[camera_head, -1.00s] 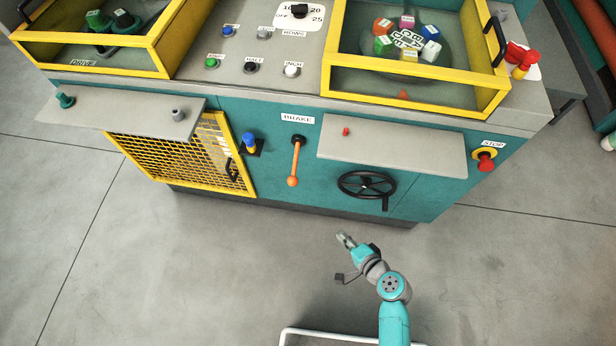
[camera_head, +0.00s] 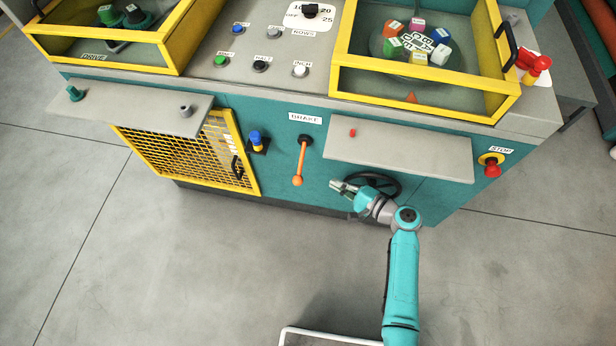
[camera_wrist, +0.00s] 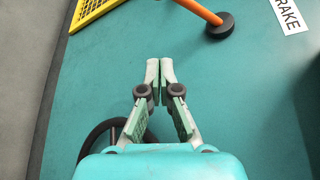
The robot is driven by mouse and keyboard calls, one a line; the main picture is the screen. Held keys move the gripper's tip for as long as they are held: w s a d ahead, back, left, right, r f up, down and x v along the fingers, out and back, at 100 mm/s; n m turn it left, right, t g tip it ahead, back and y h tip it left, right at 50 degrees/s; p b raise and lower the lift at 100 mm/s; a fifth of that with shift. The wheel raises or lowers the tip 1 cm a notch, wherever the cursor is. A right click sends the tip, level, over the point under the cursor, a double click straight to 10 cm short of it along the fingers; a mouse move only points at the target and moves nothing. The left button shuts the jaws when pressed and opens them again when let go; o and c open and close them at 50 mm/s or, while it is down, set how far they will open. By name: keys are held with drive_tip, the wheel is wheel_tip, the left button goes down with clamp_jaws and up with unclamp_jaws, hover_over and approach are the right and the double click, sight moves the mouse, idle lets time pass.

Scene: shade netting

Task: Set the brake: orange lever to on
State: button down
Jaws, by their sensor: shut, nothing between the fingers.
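The orange brake lever (camera_head: 299,166) hangs down from its black pivot on the teal machine front, under the BRAKE label (camera_head: 305,118). No on or off marking is readable beside it. In the wrist view the lever (camera_wrist: 197,10) shows at the top with its round dark pivot, cut off by the frame edge, and the BRAKE label (camera_wrist: 290,14) is at the top right. My gripper (camera_head: 335,184) is to the right of the lever's lower end, apart from it, in front of the black handwheel. In the wrist view my gripper's fingertips (camera_wrist: 160,64) meet with nothing between them.
The black handwheel (camera_head: 394,182) sits just behind my gripper. A grey shelf (camera_head: 400,152) juts out above it. The yellow mesh guard (camera_head: 190,158) and a blue knob (camera_head: 256,136) are left of the lever. A red stop button (camera_head: 492,170) is far right. The floor in front is open.

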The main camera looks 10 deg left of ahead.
drive_tip(key=shift+a, duration=0.1)
drive_tip(key=x, duration=1)
drive_tip(key=shift+s+a+r, duration=0.1)
drive_tip(key=shift+s+r, duration=0.15)
drive_tip(key=shift+s, duration=0.35)
drive_tip(key=shift+s+a+r, duration=0.1)
drive_tip(key=shift+s+r, duration=0.2)
drive_tip(key=shift+s, duration=0.3)
drive_tip(key=shift+s+a+r, duration=0.1)
drive_tip(key=shift+s+r, duration=0.15)
drive_tip(key=shift+s, duration=0.3)
drive_tip(key=shift+s+r+m, duration=0.25)
drive_tip(key=shift+r+m, duration=0.05)
drive_tip(key=shift+r, duration=0.05)
wheel_tip(320, 180, up, 11)
drive_tip(key=s+m+g, duration=0.1)
drive_tip(key=shift+f+g+h, duration=0.2)
drive_tip(key=shift+g+h, duration=0.1)
